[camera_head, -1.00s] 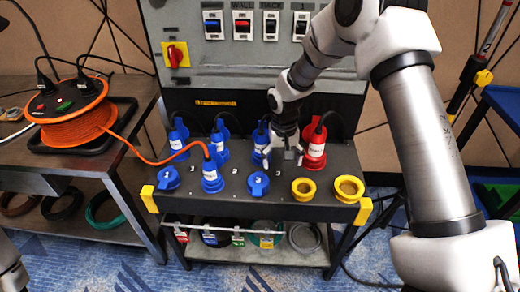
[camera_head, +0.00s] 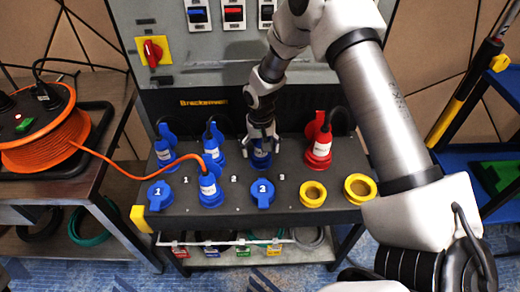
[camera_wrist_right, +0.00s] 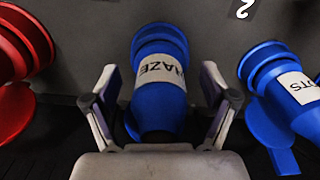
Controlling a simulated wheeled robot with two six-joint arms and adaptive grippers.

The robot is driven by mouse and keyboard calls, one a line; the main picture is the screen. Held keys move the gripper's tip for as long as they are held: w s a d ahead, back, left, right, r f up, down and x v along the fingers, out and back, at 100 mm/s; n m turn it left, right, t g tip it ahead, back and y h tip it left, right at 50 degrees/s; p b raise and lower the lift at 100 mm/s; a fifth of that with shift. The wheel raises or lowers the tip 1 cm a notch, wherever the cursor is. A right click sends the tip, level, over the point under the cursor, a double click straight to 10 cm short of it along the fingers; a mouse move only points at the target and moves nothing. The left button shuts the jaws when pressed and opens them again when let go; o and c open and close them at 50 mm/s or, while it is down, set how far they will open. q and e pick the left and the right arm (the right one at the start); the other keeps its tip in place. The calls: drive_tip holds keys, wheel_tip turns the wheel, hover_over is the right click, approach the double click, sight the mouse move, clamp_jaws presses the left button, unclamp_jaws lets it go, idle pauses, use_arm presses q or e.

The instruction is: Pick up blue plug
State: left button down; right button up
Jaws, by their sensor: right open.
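A blue plug (camera_head: 262,160) stands third in the back row of the dark socket panel (camera_head: 330,203), mostly hidden by my right gripper in the head view. In the right wrist view this blue plug (camera_wrist_right: 158,80) carries a white label that reads like "HAZE". My right gripper (camera_wrist_right: 160,98) is open, with one finger on each side of the plug's body. In the head view the right gripper (camera_head: 262,138) comes down on the plug from above and behind. My left gripper is not in view.
Other blue plugs (camera_head: 165,150) (camera_head: 215,148) stand to the left, and one with an orange cable (camera_head: 210,190) stands in front. A red plug (camera_head: 319,152) stands close on the right. Blue lidded sockets (camera_head: 262,193) and open yellow sockets (camera_head: 312,194) line the front.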

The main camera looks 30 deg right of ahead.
drive_tip(key=shift+f, duration=0.25)
drive_tip(key=shift+s+r, duration=0.1)
drive_tip(key=shift+r, duration=0.05)
drive_tip(key=shift+c, duration=0.4)
drive_tip(key=c, duration=1.3)
